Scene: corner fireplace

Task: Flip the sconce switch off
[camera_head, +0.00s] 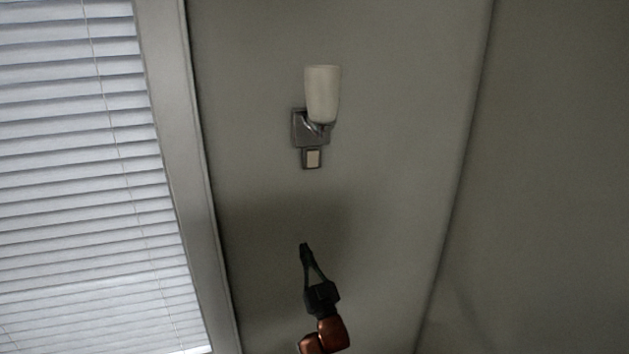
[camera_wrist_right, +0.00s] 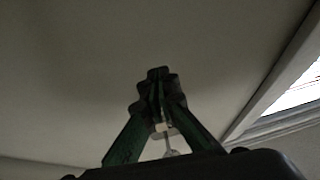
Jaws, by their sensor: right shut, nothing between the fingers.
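The wall sconce (camera_head: 322,94) has a pale cup-shaped shade on a grey bracket, fixed to the wall. Its switch (camera_head: 312,158) is a small cream rocker in a dark frame just under the bracket; I cannot tell which way it is tipped. My right gripper (camera_head: 304,245) is below the switch in the head view, pointing up at it, shut and empty, and apart from it. In the right wrist view the shut fingers (camera_wrist_right: 157,75) stand in front of bare wall. A small pale piece shows between the finger linkages there; I cannot tell what it is. My left gripper is not in view.
A window with white blinds (camera_head: 80,170) and its pale frame (camera_head: 175,150) are on the left in the head view. A wall corner runs down the right. The wall between the gripper and the switch is clear, with a soft shadow on it.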

